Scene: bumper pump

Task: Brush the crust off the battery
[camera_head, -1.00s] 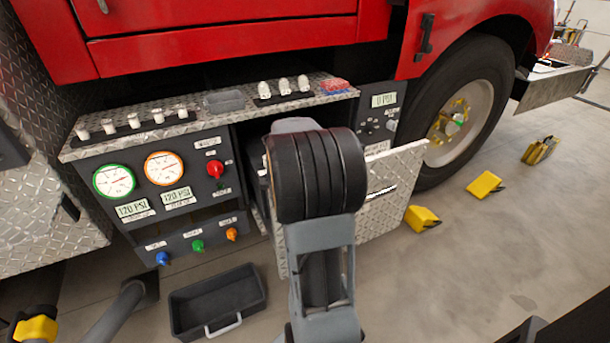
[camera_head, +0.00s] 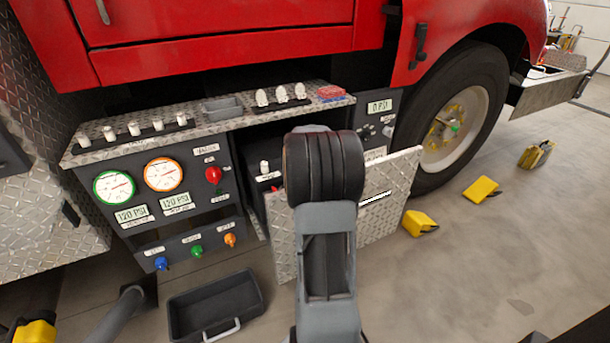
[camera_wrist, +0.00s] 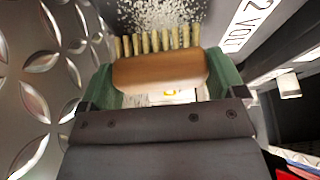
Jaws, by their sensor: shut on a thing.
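My gripper (camera_wrist: 164,76) is shut on a brush (camera_wrist: 160,68) with a wooden block and a row of pale bristles, seen in the wrist view. The bristles point toward a patch of whitish, grainy crust (camera_wrist: 160,12) on a dark surface, apparently the battery top. I cannot tell if the bristles touch it. A white label (camera_wrist: 248,22) reading partly "2 VO" is to its right. In the head view my arm hides the gripper, the brush and most of the battery's bay behind the diamond-plate panel (camera_head: 390,190).
The diamond-plate panel stands close on the left in the wrist view (camera_wrist: 30,90). A gauge panel (camera_head: 150,215) is left of the bay. A black tray (camera_head: 215,305) and yellow wheel chocks (camera_head: 482,189) lie on the floor.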

